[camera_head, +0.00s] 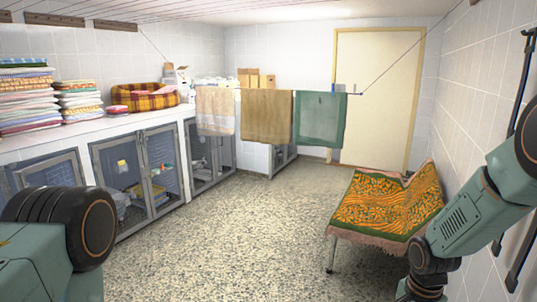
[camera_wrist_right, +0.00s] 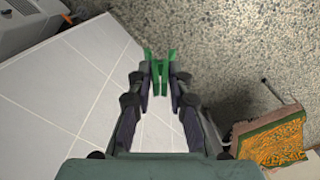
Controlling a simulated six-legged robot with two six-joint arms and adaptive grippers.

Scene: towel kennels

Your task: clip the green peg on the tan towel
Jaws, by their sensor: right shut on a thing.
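The tan towel (camera_head: 267,117) hangs over a line in the middle of the head view, between a pale pinkish-beige towel (camera_head: 215,111) and a green towel (camera_head: 320,120). The green peg (camera_wrist_right: 158,72) is in the right wrist view, between the fingertips of my right gripper (camera_wrist_right: 159,80). The gripper is shut on it, and the peg's two prongs point away from the wrist. The peg is well apart from the towels; no towel shows in the wrist view. My right arm is at the right of the head view, its fingers out of sight. My left gripper is not seen.
A low bed with an orange patterned blanket (camera_head: 385,205) stands at the right, before a cream door (camera_head: 375,100). Kennels with mesh doors (camera_head: 140,175) line the left under a counter with folded towels (camera_head: 25,97). The speckled floor (camera_head: 230,235) between is clear.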

